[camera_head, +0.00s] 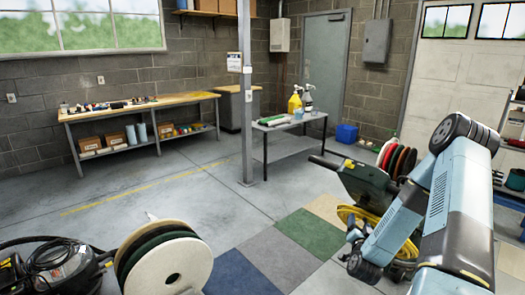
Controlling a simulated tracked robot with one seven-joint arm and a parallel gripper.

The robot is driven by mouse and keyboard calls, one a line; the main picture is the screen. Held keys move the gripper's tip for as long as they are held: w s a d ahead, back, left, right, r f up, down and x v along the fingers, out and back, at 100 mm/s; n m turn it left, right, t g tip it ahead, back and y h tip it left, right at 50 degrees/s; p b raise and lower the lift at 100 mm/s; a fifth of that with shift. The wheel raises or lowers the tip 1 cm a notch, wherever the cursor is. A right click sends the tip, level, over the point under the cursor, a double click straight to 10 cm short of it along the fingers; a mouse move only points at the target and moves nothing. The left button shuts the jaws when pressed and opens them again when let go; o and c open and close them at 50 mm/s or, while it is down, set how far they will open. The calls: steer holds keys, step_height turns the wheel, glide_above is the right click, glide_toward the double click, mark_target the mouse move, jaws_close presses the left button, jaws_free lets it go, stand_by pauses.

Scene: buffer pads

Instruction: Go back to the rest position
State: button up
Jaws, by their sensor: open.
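My light blue arm (452,205) is folded up at the right of the head view. Its elbow is high and its forearm slopes down and left to a dark wrist joint (362,268). I cannot make out any gripper fingers there. No held object shows. Stacked round buffer pads, with a white one in front (170,266), are at the bottom left. More round pads, red, white and dark (397,160), stand upright behind my arm at the right.
A dark green machine (362,184) and a yellow cable coil (352,214) are close behind my forearm. A grey post (246,110) stands mid-room. A small table (285,127) and a workbench (140,108) are farther back. A black machine (55,268) is at lower left. Grey floor (120,200) is open at left centre.

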steer(key=w+a+r+n+g+y, duration=0.35)
steer(key=a+r+n+y, duration=0.2)
steer(key=r, duration=0.55)
steer(key=s+a+r+n+g, duration=0.1)
steer(key=s+a+r+n, duration=0.15)
steer(key=r, duration=0.35)
steer(key=s+a+r+n+g, duration=0.1)
steer(key=s+a+r+g, duration=0.1)
steer(key=s+a+r, duration=0.3)
steer(key=s+a+r+g, duration=0.1)
steer(key=s+r, duration=0.3)
steer(key=s, duration=0.5)
steer(key=s+a+r+g, duration=0.1)
steer(key=s+r, duration=0.4)
steer(key=s, duration=0.5)
steer(key=s+a+r+g, duration=0.2)
steer(key=s+r, duration=0.3)
steer(key=s, duration=0.5)
steer(key=shift+n+g, duration=0.4)
steer(key=shift+g, duration=0.15)
steer(key=shift+r+y, duration=0.1)
steer(key=shift+y, duration=0.15)
